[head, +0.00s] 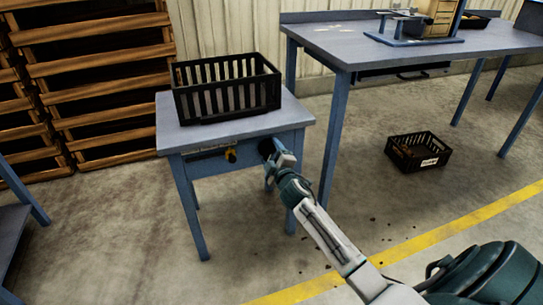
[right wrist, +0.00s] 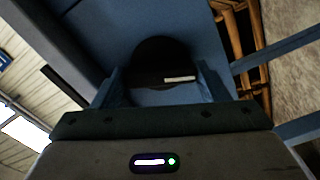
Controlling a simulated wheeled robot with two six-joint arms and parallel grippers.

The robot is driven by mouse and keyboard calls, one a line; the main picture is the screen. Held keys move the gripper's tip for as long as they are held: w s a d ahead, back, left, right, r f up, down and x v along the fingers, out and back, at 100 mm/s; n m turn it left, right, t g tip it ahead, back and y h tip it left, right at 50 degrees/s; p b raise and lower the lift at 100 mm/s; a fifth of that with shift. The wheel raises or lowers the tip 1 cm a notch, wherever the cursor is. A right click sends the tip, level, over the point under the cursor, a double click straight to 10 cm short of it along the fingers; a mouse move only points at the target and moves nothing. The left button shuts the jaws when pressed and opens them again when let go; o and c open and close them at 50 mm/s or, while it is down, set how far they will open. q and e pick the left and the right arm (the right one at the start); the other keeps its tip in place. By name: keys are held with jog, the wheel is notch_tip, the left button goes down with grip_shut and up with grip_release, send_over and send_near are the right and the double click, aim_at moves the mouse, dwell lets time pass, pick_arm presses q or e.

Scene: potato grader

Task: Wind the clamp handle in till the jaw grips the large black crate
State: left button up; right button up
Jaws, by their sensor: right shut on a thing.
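The large black crate (head: 226,103) stands upright on a small blue-legged table (head: 165,133). A dark round knob, which looks like the clamp handle (head: 265,146), is at the table's front right. In the right wrist view the handle (right wrist: 158,58) is a dark disc with a pale mark, between my fingers. My right gripper (head: 270,157) is shut on it; the fingers also show in the right wrist view (right wrist: 160,92). The clamp jaw cannot be made out, so its contact with the crate cannot be told. My left gripper is not in view.
Wooden pallets (head: 95,70) are stacked at the left.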

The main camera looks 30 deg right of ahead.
dwell(0.4)
jog(key=o, duration=1)
jog(key=shift+c, duration=0.2)
jog(key=shift+s, duration=0.1)
jog(key=v, duration=1)
jog(key=shift+s+p, duration=0.3)
jog(key=shift+s, duration=0.05)
